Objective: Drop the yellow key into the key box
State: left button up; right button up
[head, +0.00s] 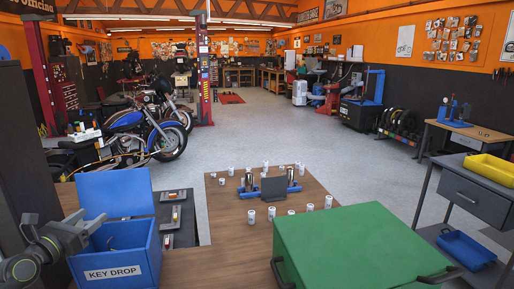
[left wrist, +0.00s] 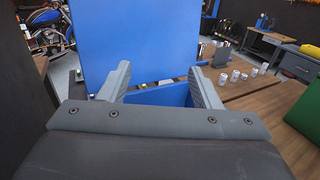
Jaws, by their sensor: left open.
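The key box is a blue box (head: 120,265) labelled "KEY DROP" at the lower left of the head view. Its blue lid (head: 115,192) stands raised at the back, and the top is open. My left gripper (head: 90,228) is at the box's upper left side in the head view. In the left wrist view my left gripper (left wrist: 158,75) is open, with nothing seen between its fingers. The raised lid (left wrist: 135,40) and part of the blue box (left wrist: 160,95) show beyond the fingers. I cannot make out a yellow key. The box's floor is hidden. My right gripper is not in view.
Several white cans (head: 272,213) stand around a blue holder (head: 270,193) on the wooden table (head: 225,250). A large green box (head: 345,250) fills the lower right of the table.

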pick_arm(q)
jog(key=v, duration=1.1)
